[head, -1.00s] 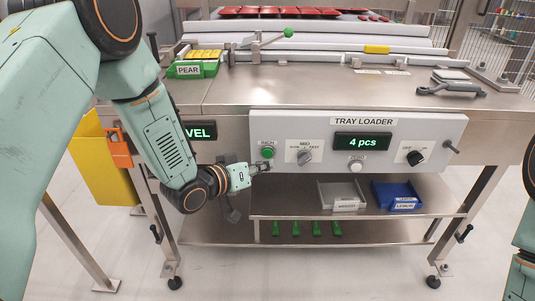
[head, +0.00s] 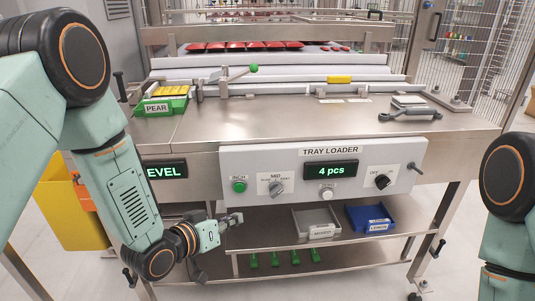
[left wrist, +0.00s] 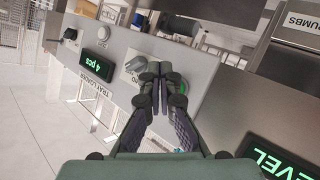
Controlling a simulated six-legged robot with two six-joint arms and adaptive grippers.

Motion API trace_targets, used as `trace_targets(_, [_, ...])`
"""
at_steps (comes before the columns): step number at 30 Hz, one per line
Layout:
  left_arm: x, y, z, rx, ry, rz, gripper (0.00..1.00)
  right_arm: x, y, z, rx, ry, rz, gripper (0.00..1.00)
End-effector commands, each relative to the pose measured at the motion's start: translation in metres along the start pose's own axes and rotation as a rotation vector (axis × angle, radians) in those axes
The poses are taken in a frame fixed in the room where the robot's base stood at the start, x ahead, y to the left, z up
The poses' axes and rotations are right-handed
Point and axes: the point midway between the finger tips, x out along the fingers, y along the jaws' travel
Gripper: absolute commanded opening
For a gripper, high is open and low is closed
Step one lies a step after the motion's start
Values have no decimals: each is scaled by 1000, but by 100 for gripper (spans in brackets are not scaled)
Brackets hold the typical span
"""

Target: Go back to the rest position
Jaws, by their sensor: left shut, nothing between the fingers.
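My left gripper (head: 232,219) is shut and empty in the head view. It hangs in front of the machine, below the green INCH button (head: 239,186) and left of the grey bin. In the left wrist view its fingers (left wrist: 160,68) meet at their tips before the grey TRAY LOADER panel (left wrist: 125,85), partly hiding the green button. In the head view that panel (head: 408,157) carries a "4 pcs" display and knobs. My right arm shows at the right edge, but its gripper is out of view.
A grey bin (head: 304,222) and a blue bin (head: 372,217) stand on the lower shelf, with green handles below. A green PEAR tray (head: 172,108) and a grey tool (head: 410,114) lie on the worktop. A yellow bin (head: 60,215) is at the left.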

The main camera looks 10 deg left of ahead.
Motion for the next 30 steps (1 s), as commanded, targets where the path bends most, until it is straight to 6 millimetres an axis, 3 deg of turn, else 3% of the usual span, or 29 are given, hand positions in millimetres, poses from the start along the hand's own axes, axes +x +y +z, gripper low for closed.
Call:
trace_targets(6, [-59, -33, 117, 13, -386, -256, 0, -8, 0, 0, 0, 0, 0, 40])
trace_targets(12, [-149, -36, 213, -16, -742, -406, 0, -18, 0, 0, 0, 0, 0, 40])
trace_targets(15, [-195, -30, 246, -36, -889, -458, 0, -23, 0, 0, 0, 0, 0, 40])
trace_targets(18, [-231, -24, 268, -57, -990, -496, 0, -28, 0, 0, 0, 0, 0, 40])
trace_targets(21, [-253, -17, 282, -59, -1049, -501, 0, -32, 0, 0, 0, 0, 0, 40])
trace_targets(30, [-259, -16, 290, -61, -1070, -498, 0, -32, 0, 0, 0, 0, 0, 40])
